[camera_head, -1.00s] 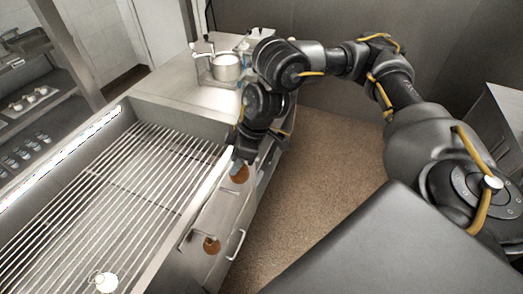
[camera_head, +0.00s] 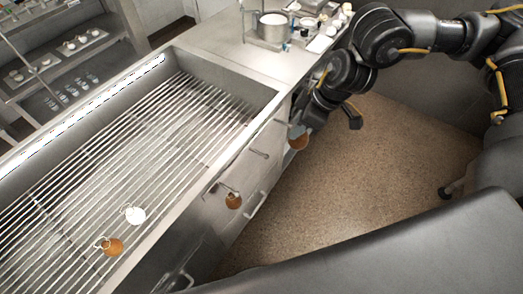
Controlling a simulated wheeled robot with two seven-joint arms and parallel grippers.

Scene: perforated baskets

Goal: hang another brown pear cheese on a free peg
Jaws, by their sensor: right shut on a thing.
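My right gripper (camera_head: 301,122) is shut on a brown pear cheese (camera_head: 298,141), which hangs below the fingers just right of the counter's front. Its fingertips are partly hidden and small. Another brown pear cheese (camera_head: 233,201) hangs at a front peg (camera_head: 222,188), lower left of the held one. A thin bare peg (camera_head: 258,153) sticks out of the front between the two cheeses. My left gripper is not in view.
The slatted basin (camera_head: 262,92) fills the left, with a raised metal rim. A pot (camera_head: 272,27) and small items stand on the counter at the back. Shelves (camera_head: 85,62) with small goods are at the far left. The floor (camera_head: 335,190) right of the counter is open.

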